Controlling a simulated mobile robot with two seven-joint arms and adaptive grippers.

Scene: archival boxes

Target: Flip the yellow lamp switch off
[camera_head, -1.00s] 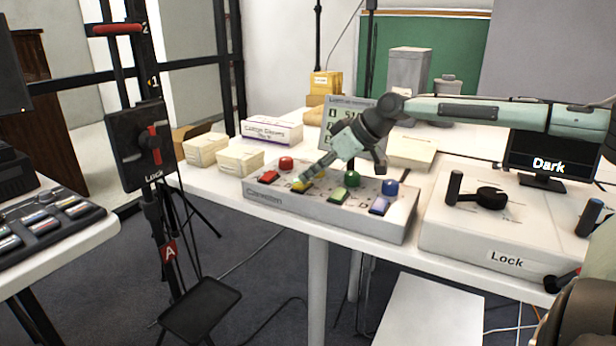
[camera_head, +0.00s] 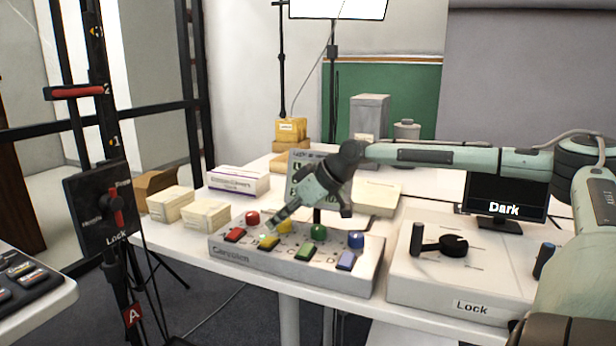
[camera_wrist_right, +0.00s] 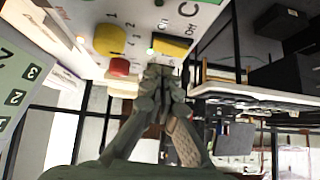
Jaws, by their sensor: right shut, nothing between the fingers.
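The control box (camera_head: 235,258) on the white table carries a row of coloured round lamps, each with a rocker switch in front. The yellow lamp (camera_head: 284,226) is partly behind my right gripper. The yellow switch (camera_head: 268,242) lies just below the fingertips. My right gripper (camera_head: 273,226) is shut and empty, pointing down at the yellow switch; I cannot tell whether it touches. In the right wrist view, the shut fingertips (camera_wrist_right: 160,72) are close to the yellow switch (camera_wrist_right: 173,45). My left gripper is out of view.
The red switch (camera_head: 234,235) and green switch (camera_head: 306,251) flank the yellow one closely. A lock box (camera_head: 408,285) with a black handle stands to the right, before a screen reading "Dark" (camera_head: 505,195). Pale boxes (camera_head: 206,217) stand left.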

